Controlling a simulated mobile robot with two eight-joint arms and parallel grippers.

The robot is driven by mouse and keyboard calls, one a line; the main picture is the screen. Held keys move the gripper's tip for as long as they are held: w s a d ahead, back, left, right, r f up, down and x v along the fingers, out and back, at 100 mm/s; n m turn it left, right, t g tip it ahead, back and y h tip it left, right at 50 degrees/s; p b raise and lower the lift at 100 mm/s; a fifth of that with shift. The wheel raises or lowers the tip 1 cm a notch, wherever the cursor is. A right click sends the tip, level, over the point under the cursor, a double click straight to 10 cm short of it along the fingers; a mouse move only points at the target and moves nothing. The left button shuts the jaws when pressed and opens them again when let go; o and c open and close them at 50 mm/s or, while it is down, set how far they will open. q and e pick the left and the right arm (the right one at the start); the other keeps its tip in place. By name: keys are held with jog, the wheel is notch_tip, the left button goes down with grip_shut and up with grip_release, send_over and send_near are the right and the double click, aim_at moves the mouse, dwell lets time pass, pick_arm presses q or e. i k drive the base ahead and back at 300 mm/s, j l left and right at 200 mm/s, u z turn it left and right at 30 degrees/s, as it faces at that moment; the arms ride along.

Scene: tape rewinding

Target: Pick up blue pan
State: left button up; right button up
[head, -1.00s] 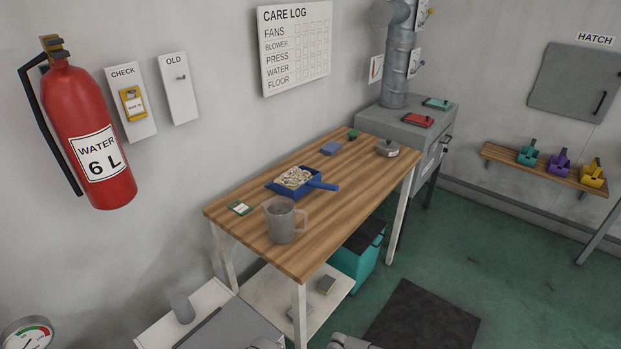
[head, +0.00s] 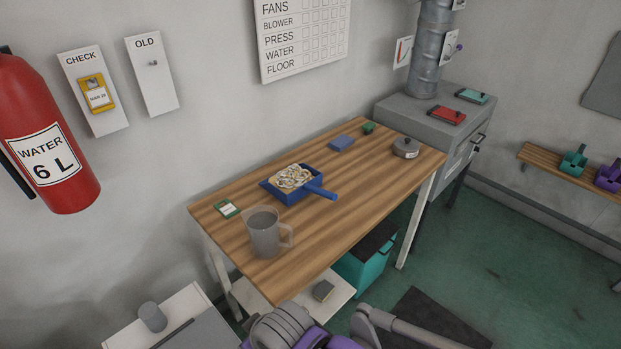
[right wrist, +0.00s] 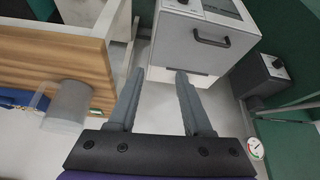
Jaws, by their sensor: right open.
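The blue pan (head: 283,196) sits on the wooden table (head: 345,224), filled with pale curled scraps. Its blue handle points right. In the right wrist view a strip of blue (right wrist: 18,98) shows at the left edge, beside the clear jug; most of the pan is out of that view. My right gripper (right wrist: 160,73) is open and empty, its two fingers apart over the floor side of the table, away from the pan. My left gripper does not show.
A clear jug (head: 265,234) stands on the near side of the pan, with a green card (head: 227,209) to its left. A blue block (head: 341,143), a green piece (head: 369,127) and a round metal tin (head: 406,147) are farther back. A teal bin (head: 362,268) stands below.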

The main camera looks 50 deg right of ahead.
aim_at(289, 185)
jog(key=l, duration=1.25)
